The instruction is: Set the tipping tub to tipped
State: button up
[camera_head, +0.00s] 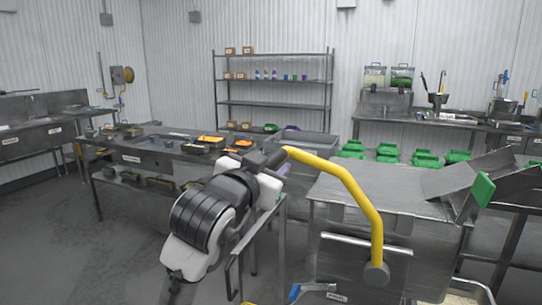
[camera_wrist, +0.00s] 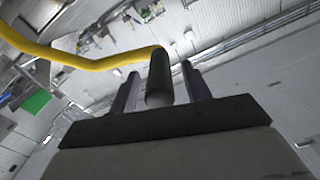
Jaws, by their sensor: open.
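The tipping tub (camera_head: 385,195) is a large steel box at the right of the head view. A bent yellow lever (camera_head: 352,190) rises from a round pivot on its front and curves up to the left. The lever also shows in the wrist view (camera_wrist: 85,62), ending in a dark grip (camera_wrist: 159,85). My gripper (camera_wrist: 160,72) is open, with one finger on each side of this grip. I cannot tell whether either finger touches it. In the head view my gripper (camera_head: 268,160) is at the lever's upper left end, partly hidden by my arm.
A steel chute with a green tab (camera_head: 483,189) stands at the tub's right. Green containers (camera_head: 426,158) sit behind the tub. A steel bench (camera_head: 150,158) with trays is at the left, and a shelf rack (camera_head: 275,104) stands against the back wall. Floor shows at lower left.

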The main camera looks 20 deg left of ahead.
jog(key=shift+w, duration=0.65)
grip_shut()
